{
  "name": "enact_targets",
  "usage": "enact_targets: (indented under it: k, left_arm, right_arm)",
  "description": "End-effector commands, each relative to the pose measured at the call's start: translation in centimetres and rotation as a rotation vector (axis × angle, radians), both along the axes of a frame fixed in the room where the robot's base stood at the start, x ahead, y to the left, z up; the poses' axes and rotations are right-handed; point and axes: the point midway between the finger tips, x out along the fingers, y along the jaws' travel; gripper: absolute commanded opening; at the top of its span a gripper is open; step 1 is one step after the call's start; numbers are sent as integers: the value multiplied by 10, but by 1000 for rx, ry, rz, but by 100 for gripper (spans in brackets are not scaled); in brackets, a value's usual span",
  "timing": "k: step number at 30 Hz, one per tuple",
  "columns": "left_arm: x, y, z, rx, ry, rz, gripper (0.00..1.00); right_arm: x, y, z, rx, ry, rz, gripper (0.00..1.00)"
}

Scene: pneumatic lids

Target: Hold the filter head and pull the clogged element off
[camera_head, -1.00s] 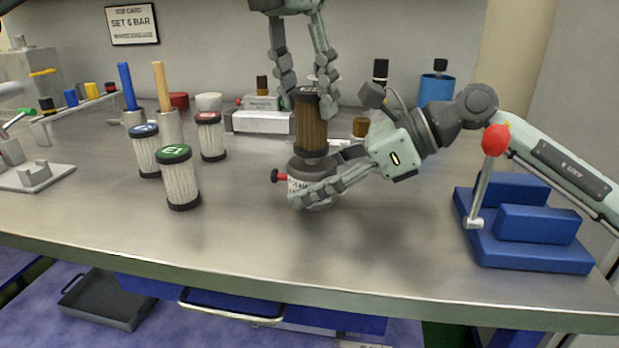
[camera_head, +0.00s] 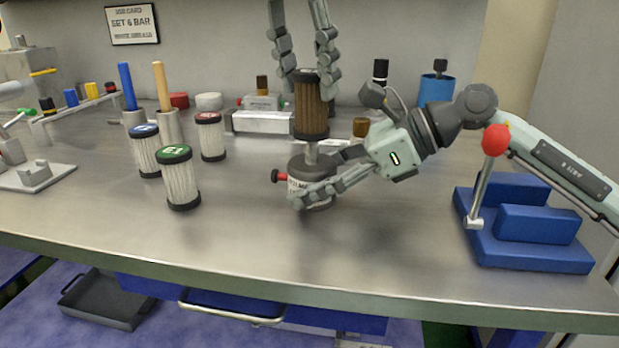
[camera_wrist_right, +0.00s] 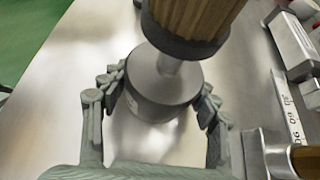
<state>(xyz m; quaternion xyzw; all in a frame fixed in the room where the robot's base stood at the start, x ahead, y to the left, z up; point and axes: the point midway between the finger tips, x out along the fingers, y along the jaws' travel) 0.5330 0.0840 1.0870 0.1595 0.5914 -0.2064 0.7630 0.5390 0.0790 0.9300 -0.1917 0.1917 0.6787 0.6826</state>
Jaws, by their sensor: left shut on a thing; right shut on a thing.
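The clogged element (camera_head: 311,108) is a brown pleated cylinder with dark end caps. My left gripper (camera_head: 307,84) is shut on its top end from above. The element stands above the grey filter head (camera_head: 313,170), with a pale stem showing between its lower cap and the head. My right gripper (camera_head: 318,188) is shut around the head from the right, and the head rests on the table. A red knob sticks out of the head's left side. The right wrist view shows the head (camera_wrist_right: 160,92) between the fingers and the element's lower end (camera_wrist_right: 190,30) above it.
White pleated elements with green (camera_head: 181,178), blue (camera_head: 146,152) and red (camera_head: 210,137) tops stand to the left. A blue block fixture (camera_head: 525,238) is at the right. A silver block (camera_head: 263,122) lies behind. The front middle of the steel table (camera_head: 260,245) is clear.

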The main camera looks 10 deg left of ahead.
Motion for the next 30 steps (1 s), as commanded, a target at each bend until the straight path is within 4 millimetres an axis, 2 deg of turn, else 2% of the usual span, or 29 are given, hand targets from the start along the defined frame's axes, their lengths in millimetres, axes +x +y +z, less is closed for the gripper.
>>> enact_targets:
  k: [1,22,30]
  left_arm:
    - [0,0,0,0,0,0,12]
    - [0,0,44,0,-1,0,12]
    - [0,0,50,0,0,0,12]
  right_arm:
    - [-2,-1,-6,-11,8,3,35]
    - [-2,-1,-6,-11,8,3,35]
    - [-2,0,-6,-11,8,3,35]
